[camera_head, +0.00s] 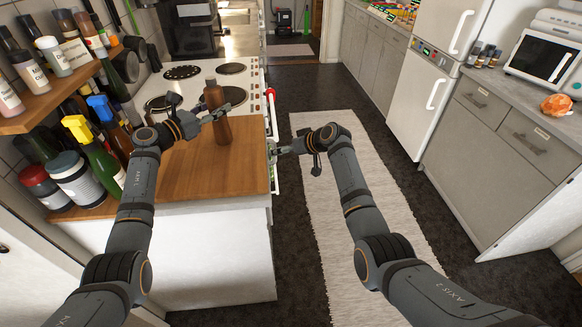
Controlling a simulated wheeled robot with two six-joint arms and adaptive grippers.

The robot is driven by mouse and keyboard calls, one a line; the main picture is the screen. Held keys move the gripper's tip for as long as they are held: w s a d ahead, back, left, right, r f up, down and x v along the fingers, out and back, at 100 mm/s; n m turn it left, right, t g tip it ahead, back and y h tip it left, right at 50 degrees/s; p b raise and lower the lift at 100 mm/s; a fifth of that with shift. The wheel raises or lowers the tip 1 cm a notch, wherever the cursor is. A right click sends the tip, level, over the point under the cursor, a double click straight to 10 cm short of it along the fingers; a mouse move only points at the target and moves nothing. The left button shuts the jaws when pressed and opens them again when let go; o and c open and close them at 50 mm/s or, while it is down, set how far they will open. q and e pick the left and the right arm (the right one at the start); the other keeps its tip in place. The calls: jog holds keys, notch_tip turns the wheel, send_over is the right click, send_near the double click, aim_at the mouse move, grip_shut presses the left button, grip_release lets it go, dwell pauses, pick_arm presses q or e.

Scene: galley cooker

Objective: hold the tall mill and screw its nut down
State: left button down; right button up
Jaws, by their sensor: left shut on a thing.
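The tall mill (222,133) is a slim brown wooden body with a narrower top. It stands upright on the wooden counter, near its right edge. My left gripper (216,113) is shut on the mill, with its fingers around the upper-middle of the body. The nut is too small to make out clearly at the mill's top (211,83). My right gripper (275,150) is to the right of the mill, apart from it, beside the counter's right edge. Its fingers are too small and edge-on to tell open from shut.
The wooden counter (190,182) is bare in front of the mill. A white cooktop (248,88) lies behind it. Several bottles, one green with a yellow top (104,168), crowd the left, below a spice shelf (50,100). A pale rug (310,215) covers the floor aisle.

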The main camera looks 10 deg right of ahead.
pick_arm(q)
jog(key=shift+r, duration=0.1)
pick_arm(e)
notch_tip(320, 180, down, 6)
jog(key=s+d+m+h, duration=0.1)
jog(key=d, duration=0.1)
jog(key=shift+s+f, duration=0.25)
jog(key=shift+s, duration=0.05)
pick_arm(q)
jog(key=c, duration=0.6)
grip_release()
jog(key=shift+s+a, duration=0.1)
